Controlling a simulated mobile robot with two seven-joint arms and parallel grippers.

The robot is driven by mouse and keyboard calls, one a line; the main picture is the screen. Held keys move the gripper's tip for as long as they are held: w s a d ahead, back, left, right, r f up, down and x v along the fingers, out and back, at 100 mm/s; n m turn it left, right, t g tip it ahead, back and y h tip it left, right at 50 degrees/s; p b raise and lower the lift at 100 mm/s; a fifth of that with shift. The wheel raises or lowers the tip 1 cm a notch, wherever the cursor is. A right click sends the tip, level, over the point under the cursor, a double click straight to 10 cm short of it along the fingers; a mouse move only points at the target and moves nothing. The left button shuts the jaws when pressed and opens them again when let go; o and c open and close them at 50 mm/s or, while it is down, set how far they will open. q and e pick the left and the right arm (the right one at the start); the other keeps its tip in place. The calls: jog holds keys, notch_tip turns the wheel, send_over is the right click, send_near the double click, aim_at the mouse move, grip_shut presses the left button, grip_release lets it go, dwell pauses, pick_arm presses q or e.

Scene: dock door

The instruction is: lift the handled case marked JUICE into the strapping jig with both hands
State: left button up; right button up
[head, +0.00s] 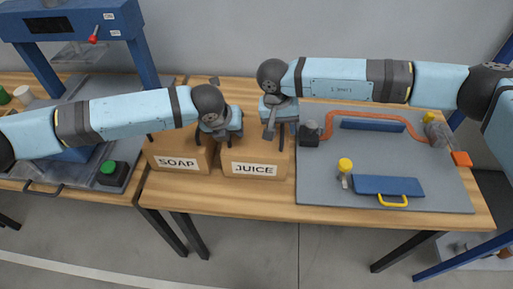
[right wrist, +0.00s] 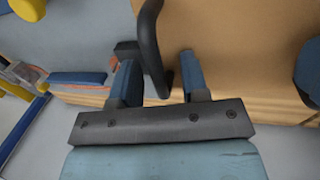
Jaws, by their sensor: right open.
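The JUICE case (head: 254,169) is a brown box with a white label, standing on the wooden table next to the SOAP case (head: 177,162). My right gripper (head: 276,128) is at the right side of its top. In the right wrist view my open right gripper (right wrist: 160,72) has a dark handle (right wrist: 152,45) between its fingers, above the case's brown surface (right wrist: 225,45). My left gripper (head: 220,133) is over the left part of the case top; its fingers are unclear. The strapping jig (head: 320,190) is a grey plate with blue bars to the right.
An orange strap (head: 360,114) runs along the jig's back. A yellow-topped post (head: 345,166) and a blue bar (head: 388,186) with a yellow handle stand toward its front. A blue frame machine (head: 60,26) and a green button box (head: 110,172) are at the left.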

jog(key=shift+c, duration=0.2)
pick_arm(q)
grip_shut()
pick_arm(e)
grip_shut()
pick_arm(q)
jog(key=shift+r, duration=0.15)
pick_arm(e)
jog(key=shift+r, duration=0.15)
